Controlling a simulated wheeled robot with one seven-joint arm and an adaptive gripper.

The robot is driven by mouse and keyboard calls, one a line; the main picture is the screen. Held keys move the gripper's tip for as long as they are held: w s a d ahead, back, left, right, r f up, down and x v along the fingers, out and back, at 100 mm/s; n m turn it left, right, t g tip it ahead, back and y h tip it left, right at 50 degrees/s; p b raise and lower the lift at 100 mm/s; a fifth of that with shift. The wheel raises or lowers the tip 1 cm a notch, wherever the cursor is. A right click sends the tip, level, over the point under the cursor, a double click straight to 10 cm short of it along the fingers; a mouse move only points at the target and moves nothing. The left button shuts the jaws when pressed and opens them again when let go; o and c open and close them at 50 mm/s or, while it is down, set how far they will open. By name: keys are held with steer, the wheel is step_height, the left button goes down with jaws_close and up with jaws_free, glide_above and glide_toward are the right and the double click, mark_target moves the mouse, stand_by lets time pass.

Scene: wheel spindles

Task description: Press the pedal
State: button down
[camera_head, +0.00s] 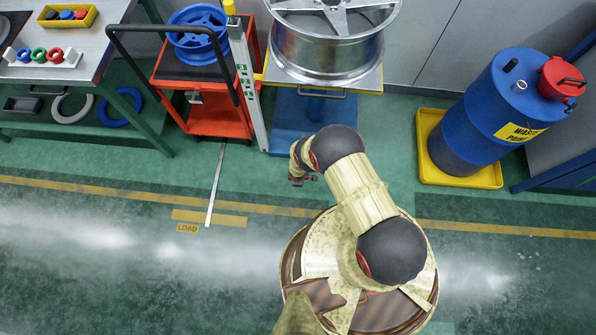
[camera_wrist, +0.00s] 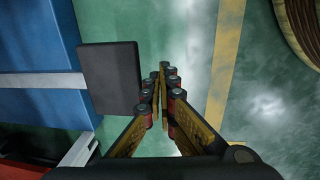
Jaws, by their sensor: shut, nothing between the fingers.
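The pedal (camera_wrist: 108,80) is a flat, dark rectangular pad in the wrist view. It sits at the end of a grey bar that runs out from a blue base (camera_wrist: 38,50). My gripper (camera_wrist: 160,72) is shut and empty, just right of the pedal's edge in that view. A narrow strip of green floor shows between them, and I cannot tell the height difference. In the head view my gripper (camera_head: 300,182) is in front of the blue base (camera_head: 290,118), pointing down. My arm hides the pedal there.
A silver wheel (camera_head: 328,58) stands above the blue base. A red cart (camera_head: 200,108) with a blue wheel (camera_head: 197,42) is on its left. A blue waste drum (camera_head: 482,115) stands in a yellow tray (camera_head: 482,178) at right. The floor in front is clear.

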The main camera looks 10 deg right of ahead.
steer(key=shift+s+a+r+p, duration=0.1)
steer(key=shift+s+r+p, duration=0.2)
steer(key=shift+r, duration=0.35)
steer(key=shift+s+a+r+p, duration=0.1)
steer(key=shift+s+r+p, duration=0.2)
steer(key=shift+r, duration=0.3)
steer(key=c, duration=2.6)
jaws_free()
